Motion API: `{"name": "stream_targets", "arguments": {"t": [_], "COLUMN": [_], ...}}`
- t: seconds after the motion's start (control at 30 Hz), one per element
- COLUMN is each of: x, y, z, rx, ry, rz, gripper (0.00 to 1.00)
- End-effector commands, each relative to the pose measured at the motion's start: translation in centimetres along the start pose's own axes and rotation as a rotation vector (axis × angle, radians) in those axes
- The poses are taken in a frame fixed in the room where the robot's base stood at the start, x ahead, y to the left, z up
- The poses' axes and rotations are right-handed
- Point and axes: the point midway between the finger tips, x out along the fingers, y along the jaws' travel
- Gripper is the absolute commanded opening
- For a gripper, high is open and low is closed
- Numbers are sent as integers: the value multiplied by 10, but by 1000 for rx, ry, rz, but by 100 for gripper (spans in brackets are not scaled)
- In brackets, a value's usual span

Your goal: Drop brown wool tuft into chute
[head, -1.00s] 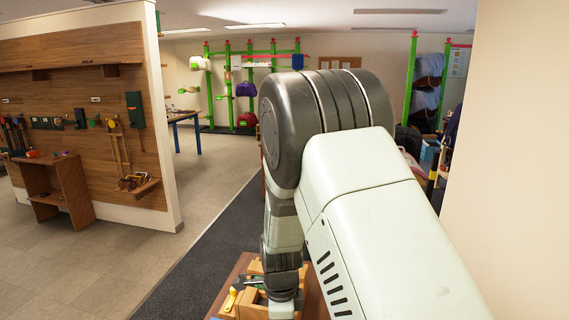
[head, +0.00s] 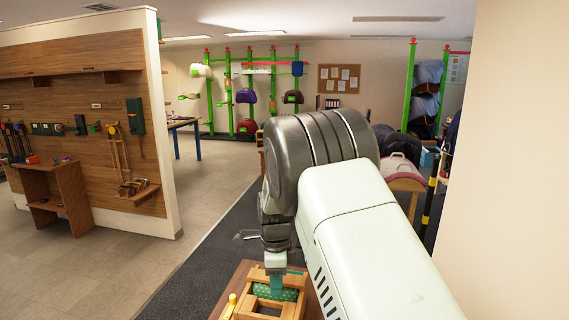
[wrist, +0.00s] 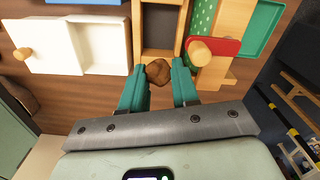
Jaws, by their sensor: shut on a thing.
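A small brown wool tuft (wrist: 158,72) is between the teal fingertips of my gripper (wrist: 160,76) in the wrist view. The gripper is shut on it. Just beyond the fingertips is a wood-framed opening (wrist: 143,32) with a dark inside; it looks like the chute, but I cannot be sure. The tuft shows near its close edge, and its height above it is unclear. In the head view my gripper (head: 276,284) is over wooden frames on the bench, and the tuft cannot be made out.
A white box (wrist: 58,58) with a wooden knob is left of the opening. A red piece (wrist: 226,45) with a wooden knob, a green dotted surface (wrist: 203,18) and a green tray (wrist: 268,18) are to the right. The wooden bench top (head: 238,276) lies below my arm.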

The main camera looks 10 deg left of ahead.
Motion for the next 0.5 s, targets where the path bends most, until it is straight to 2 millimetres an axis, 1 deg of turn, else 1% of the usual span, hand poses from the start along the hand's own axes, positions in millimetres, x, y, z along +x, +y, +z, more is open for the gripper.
{"name": "stream_targets", "arguments": {"t": [0.03,0.2,0.33,0.5], "x": [8,28,39,45], "y": [1,1,1,1], "z": [0,0,0,0], "rx": [1,0,0,0], "ry": [1,0,0,-1], "rz": [4,3,2,1], "gripper": [1,1,1,1]}}
